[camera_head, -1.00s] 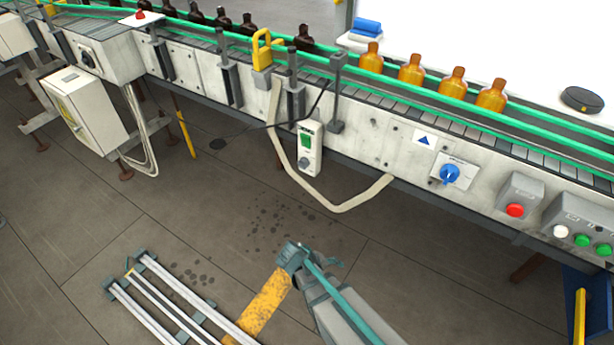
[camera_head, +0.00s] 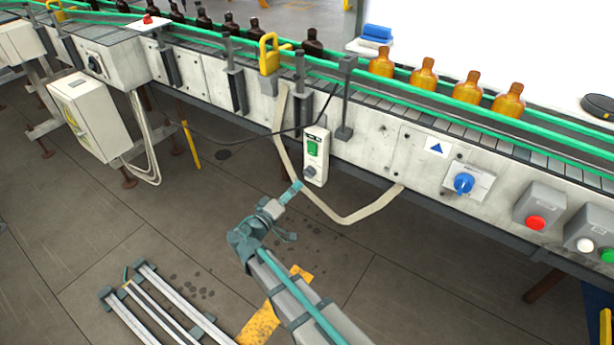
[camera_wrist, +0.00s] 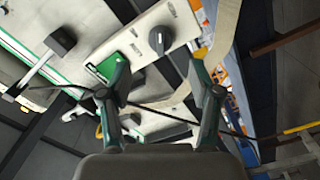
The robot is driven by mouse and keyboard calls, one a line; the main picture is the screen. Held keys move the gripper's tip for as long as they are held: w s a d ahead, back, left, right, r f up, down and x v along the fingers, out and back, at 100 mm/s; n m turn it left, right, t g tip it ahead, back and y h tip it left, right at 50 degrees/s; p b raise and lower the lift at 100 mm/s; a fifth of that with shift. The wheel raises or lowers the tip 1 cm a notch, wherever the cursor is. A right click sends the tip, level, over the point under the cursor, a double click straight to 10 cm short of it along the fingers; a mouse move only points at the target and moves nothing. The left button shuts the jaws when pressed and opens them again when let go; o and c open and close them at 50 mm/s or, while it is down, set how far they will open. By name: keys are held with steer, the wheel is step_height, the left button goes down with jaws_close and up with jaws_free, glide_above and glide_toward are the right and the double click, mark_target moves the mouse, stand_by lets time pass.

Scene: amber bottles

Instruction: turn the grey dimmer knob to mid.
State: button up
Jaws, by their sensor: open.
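The grey dimmer knob (camera_head: 309,173) sits at the lower end of a narrow white control box (camera_head: 316,153), below a green switch (camera_head: 312,148). In the wrist view the knob (camera_wrist: 160,40) shows as a dark grey dial with a raised grip, on the white plate near the green switch (camera_wrist: 108,68). My gripper (camera_head: 294,190) is just below and left of the knob in the head view. In the wrist view my gripper (camera_wrist: 158,84) is open and empty, its fingers apart. The knob appears beyond the fingertips, apart from them. Its exact setting is unclear.
A pale hose (camera_head: 345,218) loops beneath the box. The conveyor carries amber bottles (camera_head: 423,74) and dark bottles. A blue rotary switch (camera_head: 464,184) and a red button (camera_head: 535,222) are to the right. Metal rails (camera_head: 170,300) lie on the floor at lower left.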

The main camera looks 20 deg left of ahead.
mark_target(307, 176)
steer(key=p+x, duration=0.1)
steer(key=x, duration=0.7)
steer(key=shift+f, duration=0.1)
steer(key=shift+c, duration=0.2)
steer(key=c, duration=1.1)
